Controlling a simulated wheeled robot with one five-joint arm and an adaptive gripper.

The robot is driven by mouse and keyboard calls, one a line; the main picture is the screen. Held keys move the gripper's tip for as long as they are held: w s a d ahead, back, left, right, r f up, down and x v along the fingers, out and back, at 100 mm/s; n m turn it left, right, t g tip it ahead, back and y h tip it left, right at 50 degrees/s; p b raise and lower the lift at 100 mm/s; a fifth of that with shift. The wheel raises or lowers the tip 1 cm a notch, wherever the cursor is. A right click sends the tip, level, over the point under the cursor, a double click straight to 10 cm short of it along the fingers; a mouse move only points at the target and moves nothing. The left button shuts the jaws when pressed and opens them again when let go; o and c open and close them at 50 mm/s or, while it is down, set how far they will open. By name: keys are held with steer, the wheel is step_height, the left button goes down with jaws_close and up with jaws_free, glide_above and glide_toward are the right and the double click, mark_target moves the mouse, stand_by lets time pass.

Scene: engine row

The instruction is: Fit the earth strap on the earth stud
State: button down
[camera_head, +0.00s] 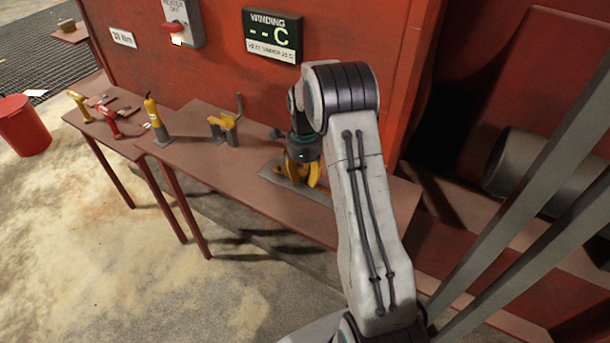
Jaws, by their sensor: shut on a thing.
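My gripper (304,182), with yellow fingers, is low over the right part of the red-brown bench (195,165). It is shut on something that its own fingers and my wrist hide. A flat grey plate (318,196) lies on the bench just under and around the fingertips. I cannot tell whether the fingers touch it. I cannot pick out the earth strap or the earth stud for certain. A yellow piece on a grey holder (226,126) stands on the bench to the left of my gripper.
A yellow upright tool (154,115) and yellow and red hand tools (107,117) stand further left. Behind the bench is a red wall with a WINDING display (272,36) reading "-- C" and a heater switch (182,24). A red bucket (22,125) is on the floor. Grey bars cross the right side.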

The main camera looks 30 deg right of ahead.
mark_target(305, 174)
steer(key=shift+f, duration=0.2)
steer(key=c, duration=0.9)
jaws_free()
steer(key=shift+c, duration=0.2)
steer(key=shift+r, duration=0.1)
step_height(305, 174, up, 12)
steer(key=shift+w, duration=0.2)
